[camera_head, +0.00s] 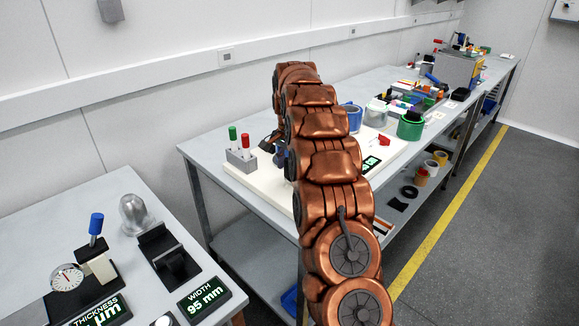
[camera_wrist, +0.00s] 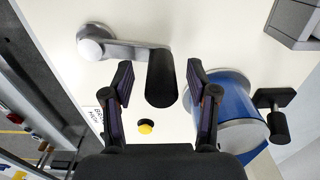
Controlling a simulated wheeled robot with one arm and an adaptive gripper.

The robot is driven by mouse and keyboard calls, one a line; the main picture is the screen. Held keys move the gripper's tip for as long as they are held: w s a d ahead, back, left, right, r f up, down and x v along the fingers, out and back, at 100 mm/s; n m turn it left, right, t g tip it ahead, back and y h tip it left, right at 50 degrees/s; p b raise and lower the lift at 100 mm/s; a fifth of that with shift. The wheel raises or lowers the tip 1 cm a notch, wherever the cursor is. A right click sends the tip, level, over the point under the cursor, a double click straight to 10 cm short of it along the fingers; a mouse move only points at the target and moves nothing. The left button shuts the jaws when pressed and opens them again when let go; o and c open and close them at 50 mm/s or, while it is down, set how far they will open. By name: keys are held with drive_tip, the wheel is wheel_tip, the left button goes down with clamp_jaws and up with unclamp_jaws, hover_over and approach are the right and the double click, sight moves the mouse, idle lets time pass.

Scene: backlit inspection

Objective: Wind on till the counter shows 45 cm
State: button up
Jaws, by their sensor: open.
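In the wrist view a crank has a grey arm (camera_wrist: 130,48) running from a pale round hub (camera_wrist: 93,38) to a black handle (camera_wrist: 162,82). My gripper (camera_wrist: 160,80) is open, with one finger on each side of the handle and a visible gap to both. A blue roll (camera_wrist: 232,98) with a pale end disc sits to the right of the fingers. In the head view my arm hides most of this station. A small dark display with green digits (camera_head: 371,164) shows beside my arm; I cannot read its figure.
A yellow button (camera_wrist: 145,126) and a small printed label sit on the white board near the fingers. A black knob (camera_wrist: 275,97) stands right of the roll. In the head view a block with green and red handles (camera_head: 241,160) stands left of my arm.

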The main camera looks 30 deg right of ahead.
drive_tip(key=shift+r, duration=0.15)
drive_tip(key=shift+r+p, duration=1.55)
drive_tip(key=shift+r, duration=2.35)
